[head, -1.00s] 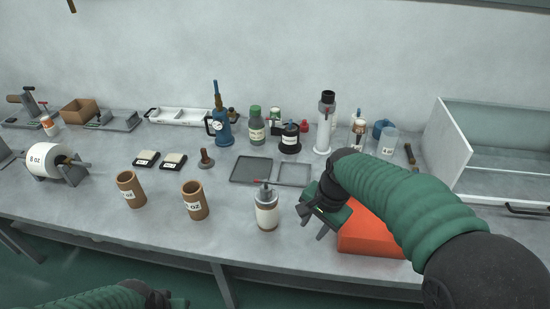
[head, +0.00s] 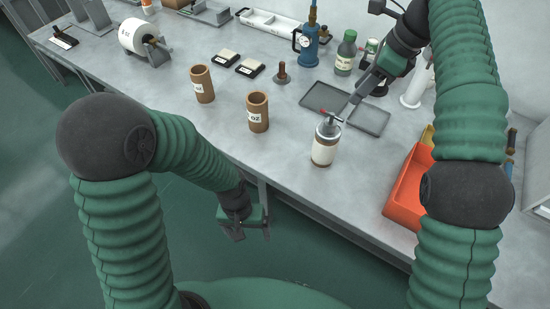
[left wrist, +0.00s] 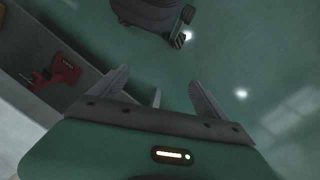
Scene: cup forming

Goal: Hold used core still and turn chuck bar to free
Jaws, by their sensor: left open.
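The used core (head: 325,150) stands upright near the table's front edge, a pale cylinder with a brown band at its foot. A grey metal chuck sits on its top, with a thin chuck bar (head: 331,114) that has a red end. My left gripper (head: 243,231) is open and empty, low in front of the table edge and well apart from the core. In the left wrist view its spread fingers (left wrist: 157,88) are over the green floor. My right gripper (head: 357,98) is above the trays, behind and right of the core, apart from it; its finger gap is unclear.
Two brown cups (head: 203,86) (head: 258,113) stand left of the core. Flat grey trays (head: 325,97) lie behind it. An orange bin (head: 405,190) is to the right, partly behind my right arm. A red object (left wrist: 65,70) shows below in the left wrist view.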

